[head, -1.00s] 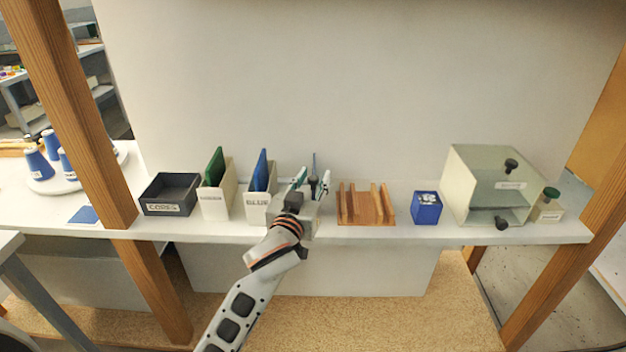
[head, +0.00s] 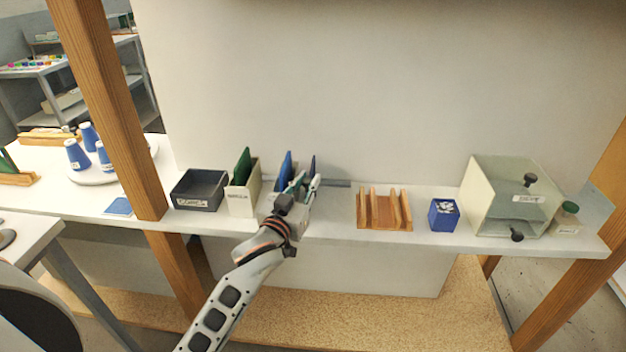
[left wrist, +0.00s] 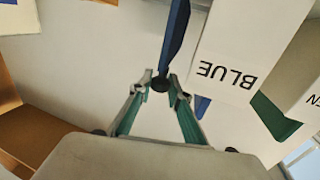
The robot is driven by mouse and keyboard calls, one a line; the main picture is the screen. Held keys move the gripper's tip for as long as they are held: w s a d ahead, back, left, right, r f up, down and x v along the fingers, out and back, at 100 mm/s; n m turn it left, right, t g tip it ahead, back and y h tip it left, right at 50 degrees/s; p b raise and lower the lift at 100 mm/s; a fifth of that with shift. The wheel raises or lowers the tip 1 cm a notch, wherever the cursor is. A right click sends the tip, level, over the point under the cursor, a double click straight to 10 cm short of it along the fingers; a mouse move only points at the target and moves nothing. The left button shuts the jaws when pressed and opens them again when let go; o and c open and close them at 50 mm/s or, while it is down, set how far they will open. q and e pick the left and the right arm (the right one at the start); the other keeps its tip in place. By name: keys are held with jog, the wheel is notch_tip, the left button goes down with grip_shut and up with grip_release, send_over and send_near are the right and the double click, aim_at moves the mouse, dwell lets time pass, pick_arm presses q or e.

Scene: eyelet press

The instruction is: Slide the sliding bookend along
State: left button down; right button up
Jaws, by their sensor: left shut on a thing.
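The sliding bookend (head: 313,163) is a thin dark-blue upright plate on the shelf, mostly hidden behind my left gripper in the head view. In the left wrist view, the bookend (left wrist: 177,32) shows edge-on with a round black knob (left wrist: 160,84) at its front. My left gripper (head: 306,183) is at the bookend; in the left wrist view, the fingertips of my left gripper (left wrist: 162,83) are shut on that knob. A grey rail (head: 336,183) shows to the right of the bookend. The white BLUE file box (left wrist: 240,45) stands close beside the bookend. My right gripper is not in view.
A white box with a green panel (head: 241,202) and a dark tray (head: 199,203) stand to the left. To the right are a wooden rack (head: 384,222), a blue cup (head: 444,214) and a pale cabinet (head: 480,195). Shelf between gripper and rack is free.

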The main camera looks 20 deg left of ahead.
pick_arm(q)
jog(key=c, duration=1.9)
grip_release()
jog(key=shift+s, duration=0.1)
jog(key=s, duration=1.2)
jog(key=shift+d, duration=0.1)
jog(key=shift+w, duration=0.1)
